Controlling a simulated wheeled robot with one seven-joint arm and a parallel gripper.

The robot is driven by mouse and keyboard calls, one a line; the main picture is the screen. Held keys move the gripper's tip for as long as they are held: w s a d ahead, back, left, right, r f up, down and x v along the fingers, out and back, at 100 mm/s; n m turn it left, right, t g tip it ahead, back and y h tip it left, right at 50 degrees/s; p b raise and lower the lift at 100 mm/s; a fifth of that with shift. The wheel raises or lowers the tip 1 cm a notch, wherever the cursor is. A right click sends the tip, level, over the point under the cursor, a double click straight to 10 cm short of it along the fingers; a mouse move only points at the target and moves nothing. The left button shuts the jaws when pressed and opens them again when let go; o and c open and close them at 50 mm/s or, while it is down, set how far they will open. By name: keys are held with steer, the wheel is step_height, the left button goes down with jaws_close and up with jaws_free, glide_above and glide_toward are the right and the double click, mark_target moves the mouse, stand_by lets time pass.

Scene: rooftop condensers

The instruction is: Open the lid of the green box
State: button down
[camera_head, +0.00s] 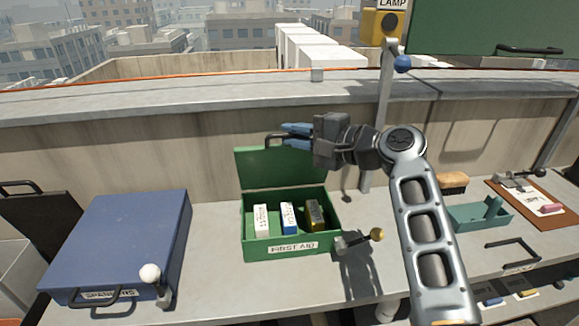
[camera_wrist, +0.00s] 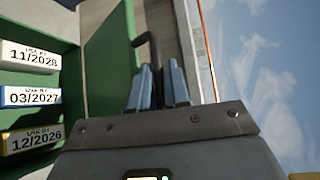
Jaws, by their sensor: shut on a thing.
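The green first aid box (camera_head: 290,243) stands on the counter with its lid (camera_head: 262,170) raised, standing about upright at the back. Inside are several small packs, among them a white one, a blue-and-white one and a yellow one. My gripper (camera_head: 288,136) is at the top of the lid, with its blue fingers shut on the lid's dark handle (camera_head: 272,140). In the wrist view the fingers (camera_wrist: 158,85) close on the handle (camera_wrist: 148,42), and the green lid (camera_wrist: 108,55) lies beside them.
A closed blue box (camera_head: 130,235) with a white-knobbed lever stands to the left. To the right are a teal tray (camera_head: 480,216), a brush (camera_head: 453,183) and a clipboard (camera_head: 535,205). A post with a blue knob (camera_head: 402,64) rises behind my arm.

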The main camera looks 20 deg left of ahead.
steer(key=shift+m+h, duration=0.6)
steer(key=w, duration=0.1)
steer(key=w+a+r, duration=0.1)
steer(key=w+a, duration=0.1)
steer(key=shift+w+a+r, duration=0.1)
steer(key=shift+w+r, duration=0.15)
steer(key=shift+w, duration=0.1)
steer(key=shift+w+a+m+g+h, duration=0.35)
steer(key=shift+w+a+g, duration=0.25)
steer(key=shift+w, duration=0.3)
steer(key=c, duration=1.2)
jaws_free()
steer(key=shift+c, duration=0.2)
steer(key=shift+v, duration=3.85)
